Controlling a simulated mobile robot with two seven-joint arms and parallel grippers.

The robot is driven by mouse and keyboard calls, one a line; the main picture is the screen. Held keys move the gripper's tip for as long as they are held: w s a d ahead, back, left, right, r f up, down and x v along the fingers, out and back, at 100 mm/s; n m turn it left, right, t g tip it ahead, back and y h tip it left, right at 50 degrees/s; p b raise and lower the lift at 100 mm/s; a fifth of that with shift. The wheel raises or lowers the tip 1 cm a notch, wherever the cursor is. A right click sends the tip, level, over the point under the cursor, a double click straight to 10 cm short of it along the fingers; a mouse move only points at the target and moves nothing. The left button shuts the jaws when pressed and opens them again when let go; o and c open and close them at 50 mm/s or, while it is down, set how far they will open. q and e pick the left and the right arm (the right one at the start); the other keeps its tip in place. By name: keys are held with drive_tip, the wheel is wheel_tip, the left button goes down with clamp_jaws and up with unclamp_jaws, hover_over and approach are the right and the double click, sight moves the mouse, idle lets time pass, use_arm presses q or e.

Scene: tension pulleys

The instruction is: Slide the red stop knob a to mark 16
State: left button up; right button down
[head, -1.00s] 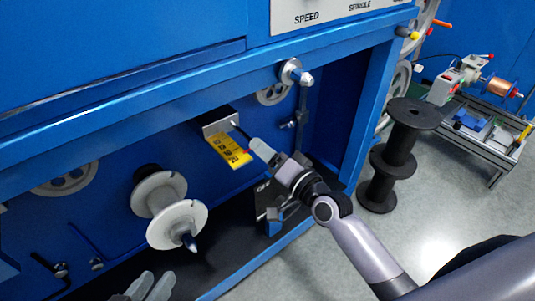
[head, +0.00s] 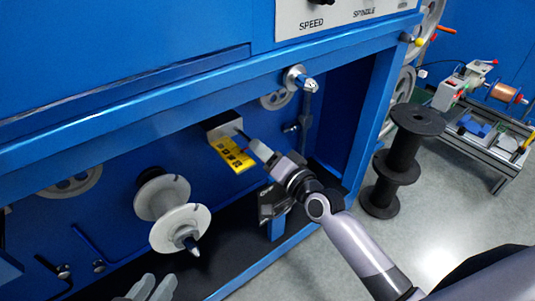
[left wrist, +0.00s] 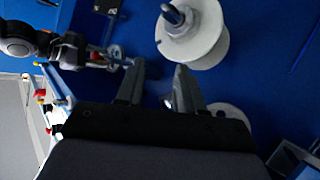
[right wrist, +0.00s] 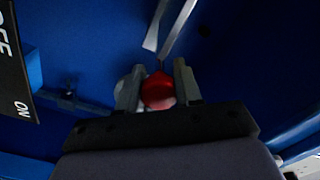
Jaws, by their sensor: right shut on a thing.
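The red stop knob (right wrist: 158,92) sits between the two fingers of my right gripper (right wrist: 157,82) in the right wrist view, and the fingers are shut on it. In the head view my right gripper (head: 260,149) is just right of the yellow scale plate (head: 231,155), and the knob is hidden there. The scale's dark marks are too small to read. It hangs below a metal bracket (head: 224,128). My left gripper (head: 152,289) is low in the head view; the left wrist view (left wrist: 160,80) shows its fingers apart and empty.
White flanged spools (head: 180,228) stick out of the blue panel left of the scale. A silver roller (head: 299,78) is above right. A black spool stand (head: 395,160) is on the floor at right. Dark floor of the blue frame lies below.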

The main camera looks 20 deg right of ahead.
drive_tip(key=c, duration=0.8)
unclamp_jaws()
drive_tip(key=shift+o, duration=0.2)
drive_tip(key=shift+s+d, duration=0.25)
drive_tip(key=shift+s, duration=0.35)
use_arm(q)
drive_tip(key=shift+s+a+r+y+p, duration=0.1)
drive_tip(key=shift+s+a+y+p, duration=0.15)
drive_tip(key=shift+a+p, duration=0.2)
drive_tip(key=shift+s+a+y+p, duration=0.1)
drive_tip(key=shift+a+y+p, duration=0.15)
drive_tip(key=shift+a+p, duration=0.15)
use_arm(e)
drive_tip(key=v, duration=0.6)
drive_tip(key=shift+a, duration=0.1)
